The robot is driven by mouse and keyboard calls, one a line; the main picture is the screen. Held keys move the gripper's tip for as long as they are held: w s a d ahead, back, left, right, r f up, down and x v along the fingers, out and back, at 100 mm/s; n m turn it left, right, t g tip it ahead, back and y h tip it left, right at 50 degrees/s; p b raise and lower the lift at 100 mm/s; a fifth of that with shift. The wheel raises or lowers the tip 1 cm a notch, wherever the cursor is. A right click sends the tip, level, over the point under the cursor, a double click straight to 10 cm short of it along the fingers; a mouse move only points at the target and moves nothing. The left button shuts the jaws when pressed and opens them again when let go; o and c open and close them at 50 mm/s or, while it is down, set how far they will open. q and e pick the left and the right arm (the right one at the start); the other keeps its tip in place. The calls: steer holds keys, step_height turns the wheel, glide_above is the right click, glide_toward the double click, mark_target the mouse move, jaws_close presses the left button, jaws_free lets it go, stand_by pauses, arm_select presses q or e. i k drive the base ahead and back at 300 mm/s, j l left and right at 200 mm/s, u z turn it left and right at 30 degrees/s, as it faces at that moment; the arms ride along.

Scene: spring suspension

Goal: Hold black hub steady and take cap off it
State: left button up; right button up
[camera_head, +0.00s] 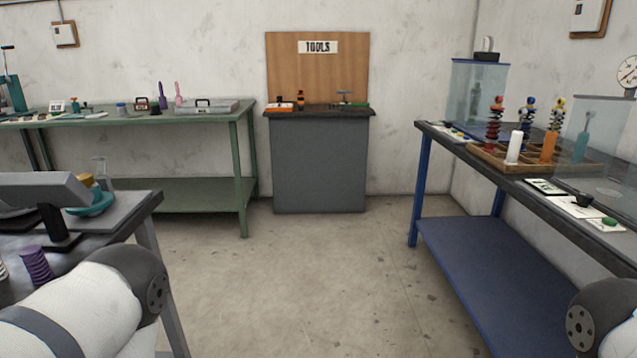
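I cannot pick out the black hub and its cap for certain. A small black piece (583,200) lies on a white card on the right bench, and another small black piece (156,111) sits on the green bench; both are too small to identify. My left arm shows at the lower left and my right arm at the lower right edge. Neither gripper is in view.
The blue-legged bench (428,128) at right carries a wooden tray (486,152) with spring stacks. A green bench (243,108) and grey tool cabinet (318,165) stand at the back. A grey bench (148,204) is near left. The middle floor is clear.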

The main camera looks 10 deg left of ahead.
mark_target(155, 110)
steer(key=i+u, duration=0.2)
steer(key=i, duration=1)
steer(key=i+l+u, duration=0.15)
steer(key=i, duration=1.1)
steer(key=i+j+u, duration=0.15)
steer(key=i+u, duration=0.65)
steer(key=i+l+u, duration=0.15)
steer(key=i+u, duration=0.25)
steer(key=i, duration=0.15)
steer(key=i+l+u, duration=0.4)
steer(key=i+j+z, duration=0.2)
steer(key=i+j, duration=0.25)
steer(key=i+j+z, duration=0.2)
steer(key=i+j, duration=0.3)
steer(key=i+j+z, duration=0.2)
steer(key=i+j, duration=0.2)
steer(key=j, duration=0.2)
